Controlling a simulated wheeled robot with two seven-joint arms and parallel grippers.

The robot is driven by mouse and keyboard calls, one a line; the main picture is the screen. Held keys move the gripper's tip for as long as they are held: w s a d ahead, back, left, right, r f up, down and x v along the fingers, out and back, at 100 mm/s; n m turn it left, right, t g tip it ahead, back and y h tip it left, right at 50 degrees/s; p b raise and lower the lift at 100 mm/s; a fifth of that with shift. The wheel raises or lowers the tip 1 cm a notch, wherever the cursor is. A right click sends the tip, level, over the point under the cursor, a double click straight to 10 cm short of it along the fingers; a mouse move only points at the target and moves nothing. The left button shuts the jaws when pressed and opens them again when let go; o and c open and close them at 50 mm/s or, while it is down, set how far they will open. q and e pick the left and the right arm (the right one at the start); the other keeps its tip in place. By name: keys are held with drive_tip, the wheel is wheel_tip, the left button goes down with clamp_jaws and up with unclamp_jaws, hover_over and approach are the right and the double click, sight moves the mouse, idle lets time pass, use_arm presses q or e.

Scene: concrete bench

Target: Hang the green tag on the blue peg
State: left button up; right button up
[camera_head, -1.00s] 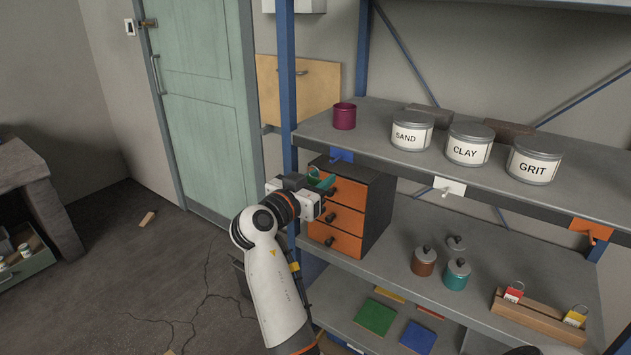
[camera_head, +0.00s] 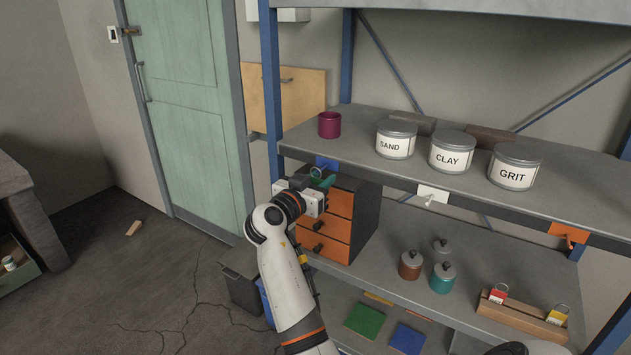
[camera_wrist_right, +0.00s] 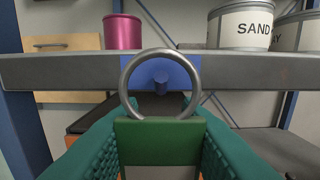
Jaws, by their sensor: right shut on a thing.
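The green tag (camera_wrist_right: 160,143) with its metal ring (camera_wrist_right: 124,82) is upright between the teal fingers of my right gripper (camera_wrist_right: 160,128), which is shut on it. In the head view my right gripper (camera_head: 322,188) is just below the shelf edge, with the ring (camera_head: 316,172) up beside the blue peg plate (camera_head: 328,163). In the wrist view the blue peg (camera_wrist_right: 160,81) appears inside the ring's outline. I cannot tell whether the ring is around the peg or still in front of it. My left gripper is not in view.
A white peg (camera_head: 432,193) and an orange peg (camera_head: 568,236) are farther right on the shelf edge. A drawer cabinet (camera_head: 365,212) stands under the blue peg. A purple cup (camera_head: 330,125) and labelled tins stand above. A wooden rack (camera_head: 520,318) holds red and yellow tags.

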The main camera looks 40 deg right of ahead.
drive_tip(key=shift+w+d+f+b, duration=0.2)
drive_tip(key=shift+d+f+b, duration=0.05)
drive_tip(key=shift+d+b, duration=0.35)
drive_tip(key=shift+w+d+f+b, duration=0.2)
drive_tip(key=shift+d+b, duration=0.25)
drive_tip(key=shift+d, duration=0.2)
drive_tip(key=o, duration=1)
drive_tip(key=shift+o, duration=0.2)
